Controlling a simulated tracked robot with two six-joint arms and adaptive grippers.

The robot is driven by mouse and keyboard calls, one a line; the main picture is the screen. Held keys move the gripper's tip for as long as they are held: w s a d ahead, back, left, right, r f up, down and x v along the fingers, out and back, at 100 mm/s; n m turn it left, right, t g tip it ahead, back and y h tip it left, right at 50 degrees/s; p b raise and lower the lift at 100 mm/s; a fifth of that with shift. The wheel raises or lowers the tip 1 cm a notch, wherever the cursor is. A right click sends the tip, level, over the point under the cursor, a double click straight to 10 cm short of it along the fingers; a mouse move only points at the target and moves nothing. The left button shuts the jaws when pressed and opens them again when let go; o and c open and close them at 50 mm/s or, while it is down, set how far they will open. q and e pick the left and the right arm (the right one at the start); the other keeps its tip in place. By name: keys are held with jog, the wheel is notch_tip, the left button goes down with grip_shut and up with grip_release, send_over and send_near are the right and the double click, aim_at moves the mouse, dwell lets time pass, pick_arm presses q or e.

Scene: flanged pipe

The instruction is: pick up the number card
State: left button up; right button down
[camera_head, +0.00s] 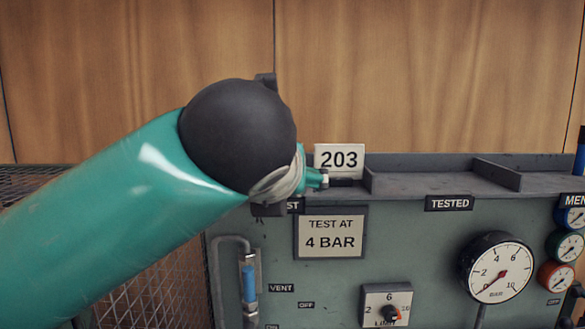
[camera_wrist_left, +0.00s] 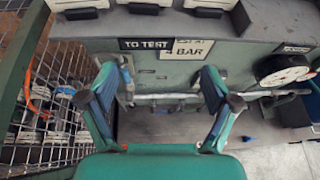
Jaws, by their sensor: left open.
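The number card (camera_head: 339,159) is white with a black 203. It stands upright on the left part of the grey panel's top ledge in the head view. My left arm's dark joint is just left of it, and the arm hides the ledge further left. In the left wrist view my left gripper (camera_wrist_left: 158,82) is open and empty, its two fingers spread in front of the panel's front face. Pale card-like pieces (camera_wrist_left: 210,4) on the ledge are cut off by that view's top edge; I cannot tell which one is the 203 card. My right gripper is not in view.
The grey-green test panel (camera_head: 423,245) carries a 4 BAR sign (camera_head: 330,232), a TESTED label (camera_head: 449,203), a knob and a dial gauge (camera_head: 496,267). Low dividers (camera_head: 497,174) split the ledge. A wire mesh cage (camera_wrist_left: 60,95) stands at the left. The ledge right of the card looks clear.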

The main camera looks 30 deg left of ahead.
pick_arm(q)
notch_tip(320, 180, up, 3)
jog(key=a, duration=0.3)
jog(key=shift+f+x, duration=0.15)
jog(key=shift+x, duration=3.75)
jog(key=shift+f+x, duration=0.2)
jog(key=shift+x, duration=3.7)
jog(key=shift+s, duration=0.25)
jog(key=shift+y, duration=0.3)
jog(key=c, duration=1.2)
jog(key=shift+r, duration=0.1)
jog(key=shift+c, duration=0.2)
